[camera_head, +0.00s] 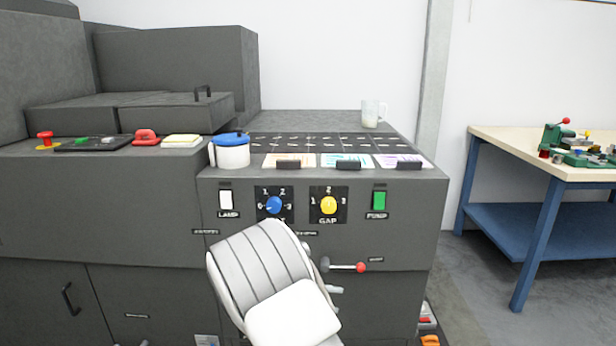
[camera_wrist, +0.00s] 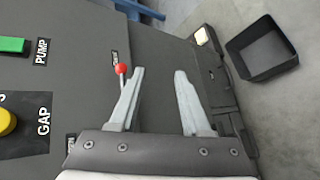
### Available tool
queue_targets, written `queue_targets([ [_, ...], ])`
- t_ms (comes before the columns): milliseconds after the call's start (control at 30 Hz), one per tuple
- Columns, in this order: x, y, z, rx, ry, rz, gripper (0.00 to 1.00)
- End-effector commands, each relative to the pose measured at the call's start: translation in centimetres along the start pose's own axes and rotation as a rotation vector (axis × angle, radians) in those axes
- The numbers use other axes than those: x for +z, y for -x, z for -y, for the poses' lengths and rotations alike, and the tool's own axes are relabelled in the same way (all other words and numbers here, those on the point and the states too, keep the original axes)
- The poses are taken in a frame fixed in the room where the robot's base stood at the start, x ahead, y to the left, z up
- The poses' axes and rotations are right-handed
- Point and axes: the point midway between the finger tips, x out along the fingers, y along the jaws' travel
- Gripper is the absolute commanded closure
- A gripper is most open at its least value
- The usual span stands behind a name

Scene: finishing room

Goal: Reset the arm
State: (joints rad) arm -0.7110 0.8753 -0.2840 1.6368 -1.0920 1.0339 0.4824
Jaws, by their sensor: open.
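My gripper (camera_wrist: 160,75) is open in the wrist view, with two grey fingers apart and nothing between them. The left finger lies close beside a red-knobbed lever (camera_wrist: 121,70) in that picture; I cannot tell whether they touch. The red-knobbed lever also shows in the head view (camera_head: 361,267), pointing right from the machine's front.
The panel has a lamp switch (camera_head: 225,201), a blue knob (camera_head: 274,204), a yellow gap knob (camera_head: 328,204) and a green pump switch (camera_head: 379,201). A blue-lidded pot (camera_head: 231,154) and a glass mug (camera_head: 371,113) stand on top. A black bin (camera_wrist: 262,50) lies beyond my fingers. A workbench (camera_head: 500,140) stands right.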

Motion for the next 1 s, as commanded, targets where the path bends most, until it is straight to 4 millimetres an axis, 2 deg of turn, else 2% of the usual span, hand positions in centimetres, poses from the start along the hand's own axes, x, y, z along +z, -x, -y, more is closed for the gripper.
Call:
queue_targets([
  [33,1.7,0.1,-1.2,-0.049,-0.042,0.013,0.53],
  [100,3.8,0.3,-2.4,-0.115,-0.090,0.029,0.53],
  [400,12.7,2.4,-5.7,-0.376,-0.291,0.053,0.53],
  [733,21.6,6.3,-7.3,-0.614,-0.509,0.008,0.53],
  [1000,27.9,10.3,-7.0,-0.759,-0.681,-0.072,0.53],
])
